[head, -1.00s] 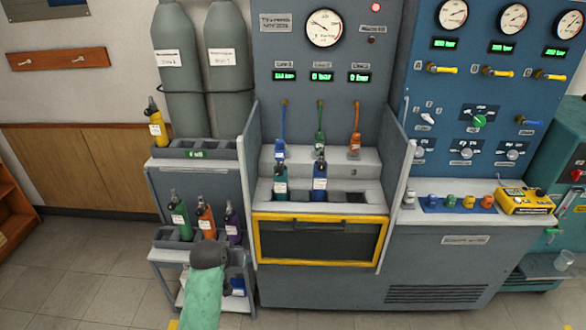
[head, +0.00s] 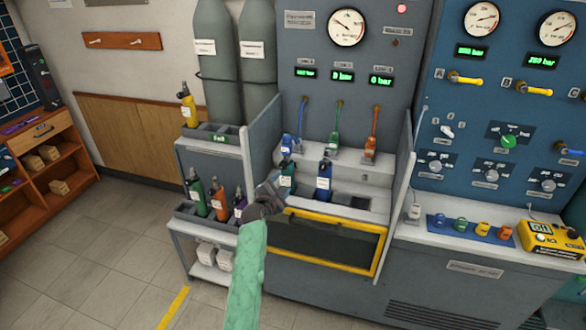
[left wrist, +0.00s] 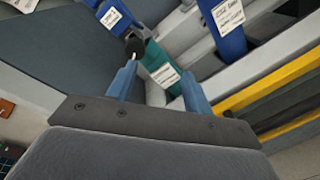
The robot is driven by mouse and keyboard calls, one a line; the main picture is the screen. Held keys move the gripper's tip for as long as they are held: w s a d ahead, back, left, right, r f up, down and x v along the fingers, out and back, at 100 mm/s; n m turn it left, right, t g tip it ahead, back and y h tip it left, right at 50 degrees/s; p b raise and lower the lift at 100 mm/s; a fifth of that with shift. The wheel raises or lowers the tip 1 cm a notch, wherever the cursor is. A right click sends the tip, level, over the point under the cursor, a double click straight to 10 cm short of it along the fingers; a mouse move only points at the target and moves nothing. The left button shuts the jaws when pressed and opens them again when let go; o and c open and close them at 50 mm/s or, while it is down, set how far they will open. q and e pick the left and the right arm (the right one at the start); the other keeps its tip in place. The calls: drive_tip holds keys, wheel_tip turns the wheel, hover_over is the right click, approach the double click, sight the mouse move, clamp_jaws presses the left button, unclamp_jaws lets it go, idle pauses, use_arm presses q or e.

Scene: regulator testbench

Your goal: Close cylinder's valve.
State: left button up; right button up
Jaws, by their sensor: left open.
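A teal cylinder (head: 288,181) with a white label and a dark top stands at the left of the bench's well. A blue cylinder (head: 324,182) stands to its right. My left gripper (head: 271,192) is just in front of and left of the teal cylinder and partly covers its lower part. In the left wrist view, the open fingers (left wrist: 160,88) point at the teal cylinder (left wrist: 160,65), which shows between and beyond them. Its black valve knob (left wrist: 135,47) shows near the left finger. Contact cannot be told. My right gripper is not in view.
Side panels (head: 262,135) flank the well, and a yellow-framed door (head: 330,241) is below it. Left of it, a trolley (head: 207,160) holds several cylinders, including a yellow one (head: 188,108). Blue, green and orange hoses hang behind. Floor on the left (head: 110,245) is clear.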

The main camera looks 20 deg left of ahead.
sight(282, 167)
use_arm(q)
drive_tip(key=w+n+b, duration=0.1)
drive_tip(key=w+n, duration=0.1)
drive_tip(key=w+a+r+n+t+b, duration=0.1)
drive_tip(key=w+n, duration=0.1)
drive_tip(key=w, duration=0.1)
drive_tip(key=w+r+n+y+b, duration=0.1)
drive_tip(key=w+n, duration=0.1)
drive_tip(key=n, duration=0.1)
drive_tip(key=shift+w+a+b, duration=0.2)
drive_tip(key=shift+a+b, duration=0.1)
drive_tip(key=shift+b, duration=0.1)
drive_tip(key=shift+w+r, duration=0.1)
drive_tip(key=shift+w, duration=0.15)
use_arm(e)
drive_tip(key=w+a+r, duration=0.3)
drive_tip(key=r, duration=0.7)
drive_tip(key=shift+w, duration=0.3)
use_arm(q)
drive_tip(key=c, duration=1)
